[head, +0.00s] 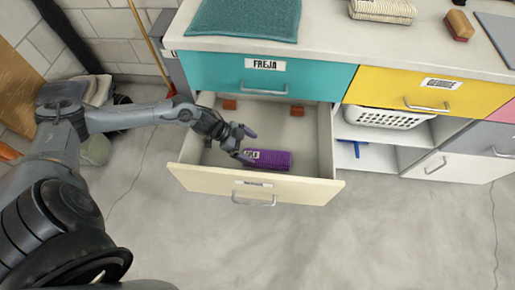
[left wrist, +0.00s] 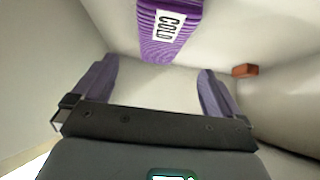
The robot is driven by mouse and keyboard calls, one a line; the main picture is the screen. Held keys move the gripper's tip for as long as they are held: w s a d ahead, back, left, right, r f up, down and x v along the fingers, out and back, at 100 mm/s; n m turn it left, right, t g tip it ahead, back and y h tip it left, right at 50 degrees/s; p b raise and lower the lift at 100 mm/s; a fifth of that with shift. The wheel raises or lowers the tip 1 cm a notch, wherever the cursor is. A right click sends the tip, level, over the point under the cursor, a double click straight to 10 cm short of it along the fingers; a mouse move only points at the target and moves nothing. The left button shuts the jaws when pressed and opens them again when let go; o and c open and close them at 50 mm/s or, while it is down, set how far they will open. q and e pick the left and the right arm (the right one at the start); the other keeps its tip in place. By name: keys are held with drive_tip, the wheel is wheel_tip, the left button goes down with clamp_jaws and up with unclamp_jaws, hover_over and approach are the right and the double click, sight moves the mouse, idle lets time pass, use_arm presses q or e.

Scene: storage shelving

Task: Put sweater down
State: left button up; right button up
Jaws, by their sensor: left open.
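The purple ribbed bundle, seemingly the folded sweater (head: 270,159), lies on the floor of the open lower drawer (head: 205,180), near its front panel. In the left wrist view the purple bundle (left wrist: 183,32) carries a white label reading COLD and lies ahead of the fingers. My left gripper (head: 247,147) is inside the drawer opening, just left of the bundle. Its two purple-grey fingers (left wrist: 158,75) are wide apart with nothing between them. In the left wrist view the bundle's far end is cut off by the picture's top edge. My right gripper does not show.
Two small orange-brown blocks (head: 297,111) sit at the drawer's back. Above is a shut teal drawer (head: 215,75) labelled FREJA, with a shut yellow drawer (head: 455,92) to its right. A teal folded cloth (head: 245,18) lies on the countertop.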

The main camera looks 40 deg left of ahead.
use_arm(q)
drive_tip(key=shift+v, duration=0.8)
